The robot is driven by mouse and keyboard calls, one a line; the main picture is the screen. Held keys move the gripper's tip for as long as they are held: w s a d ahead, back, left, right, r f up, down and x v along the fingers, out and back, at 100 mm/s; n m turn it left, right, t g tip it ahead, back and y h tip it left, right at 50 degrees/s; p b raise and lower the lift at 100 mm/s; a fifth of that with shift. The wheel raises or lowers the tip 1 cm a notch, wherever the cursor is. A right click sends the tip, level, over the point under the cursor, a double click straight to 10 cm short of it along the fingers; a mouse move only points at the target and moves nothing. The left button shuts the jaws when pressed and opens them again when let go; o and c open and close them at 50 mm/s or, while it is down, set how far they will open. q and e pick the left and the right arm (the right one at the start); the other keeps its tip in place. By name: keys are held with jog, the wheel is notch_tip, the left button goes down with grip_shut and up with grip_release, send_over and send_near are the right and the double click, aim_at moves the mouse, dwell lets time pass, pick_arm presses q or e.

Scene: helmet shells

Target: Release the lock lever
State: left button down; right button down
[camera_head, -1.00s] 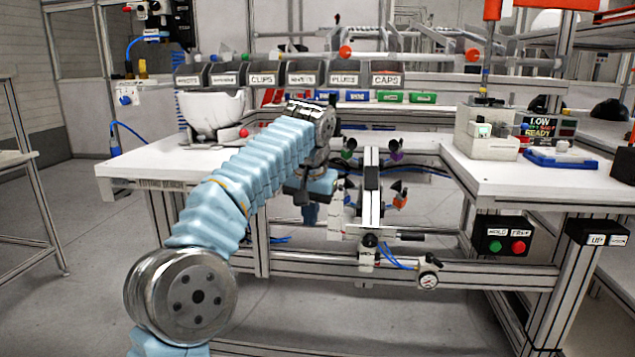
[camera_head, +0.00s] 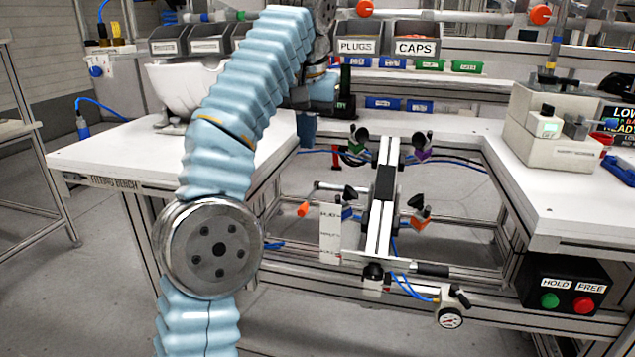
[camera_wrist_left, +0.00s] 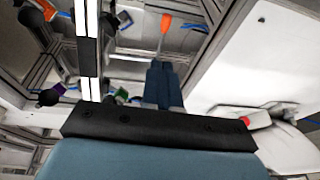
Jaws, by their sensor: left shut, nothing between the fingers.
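A frame fixture (camera_head: 381,215) with a black-and-white upright bar and several coloured cups stands in the gap of the bench. A lever with an orange tip (camera_head: 303,209) sticks out at its left; in the left wrist view an orange handle (camera_wrist_left: 165,22) on a thin rod lies beyond the fingertips. A black handle (camera_head: 431,269) juts right at the fixture's foot. No label shows which is the lock lever. My left gripper (camera_head: 307,132) points down, above and apart from the orange tip; its fingers (camera_wrist_left: 162,88) are shut and empty. My right gripper is not in view.
The white bench top (camera_head: 110,155) lies left, with a white helmet shell (camera_head: 180,88) partly behind my arm. The right bench top (camera_head: 560,205) carries a grey device (camera_head: 550,125). A HOLD/FREE button box (camera_head: 570,290) and a gauge (camera_head: 450,318) sit at the front.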

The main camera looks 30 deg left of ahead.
aim_at(304, 209)
pick_arm(q)
jog(key=shift+a, duration=0.1)
dwell(0.3)
jog(key=x, duration=0.4)
jog(key=s+x, duration=0.1)
jog(key=x, duration=0.8)
jog(key=shift+s+f, duration=0.1)
jog(key=shift+f, duration=0.4)
jog(key=f+t+b, duration=0.1)
jog(key=b, duration=0.1)
jog(key=f+b, duration=0.1)
jog(key=b, duration=0.2)
jog(key=f+t+b, duration=0.1)
jog(key=b, duration=0.1)
jog(key=shift+s+f+t+y+b, duration=0.15)
jog(key=shift+s+t+y+b, duration=0.15)
jog(key=shift+b, duration=0.1)
jog(key=shift+r, duration=0.2)
